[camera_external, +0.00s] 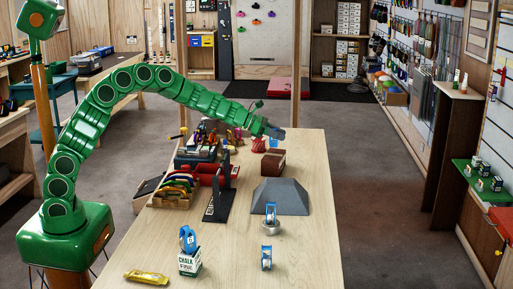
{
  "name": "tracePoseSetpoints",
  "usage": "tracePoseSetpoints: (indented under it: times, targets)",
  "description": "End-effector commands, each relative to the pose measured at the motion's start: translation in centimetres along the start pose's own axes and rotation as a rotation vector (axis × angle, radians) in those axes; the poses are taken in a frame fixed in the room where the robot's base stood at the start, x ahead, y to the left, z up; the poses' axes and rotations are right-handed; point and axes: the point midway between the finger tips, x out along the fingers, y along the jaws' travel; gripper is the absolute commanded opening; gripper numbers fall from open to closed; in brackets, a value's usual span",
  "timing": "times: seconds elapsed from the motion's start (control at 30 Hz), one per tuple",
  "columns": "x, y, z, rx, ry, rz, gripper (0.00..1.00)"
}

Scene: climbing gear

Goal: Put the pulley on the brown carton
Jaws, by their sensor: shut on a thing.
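My gripper (277,133) is at the end of the green arm, over the far part of the wooden table. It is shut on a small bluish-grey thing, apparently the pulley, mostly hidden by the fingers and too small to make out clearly. The brown carton (272,163) lies on the table just below and nearer the camera than my gripper. Its top looks bare, and the held thing appears apart from it. Two blue, wheel-like pieces stand nearer the camera: one (270,211) on a round silvery thing, the other (266,257) on the bare wood.
A dark grey sloped block (280,196) stands in front of the carton. A black upright stand (220,190) and a wooden rack of coloured gear (177,188) are to the left. A chalk box (189,262) and a yellow packet (146,276) lie near the front. The right strip of table is clear.

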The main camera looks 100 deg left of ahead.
Motion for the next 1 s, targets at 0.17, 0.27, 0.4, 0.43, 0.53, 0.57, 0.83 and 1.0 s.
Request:
tracePoseSetpoints:
  times: [0.17, 0.27, 0.4, 0.43, 0.53, 0.57, 0.83, 1.0]
  targets:
    - [1.1, 0.1, -2.0, -0.003, 0.000, -0.001, 0.05]
    - [1.4, 0.0, -2.8, -0.001, 0.001, -0.001, 0.05]
    - [1.5, 0.0, -3.0, 0.000, 0.001, 0.000, 0.05]
    - [1.5, 0.1, -3.0, 0.000, 0.001, 0.000, 0.05]
    - [1.4, 0.1, -3.0, 0.000, 0.001, 0.000, 0.05]
    - [1.4, 0.1, -3.0, 0.000, 0.001, 0.000, 0.05]
    - [1.5, 0.1, -3.2, 0.000, 0.001, 0.000, 0.54]
    - [1.5, 0.1, -3.2, 0.000, 0.001, 0.000, 0.63]
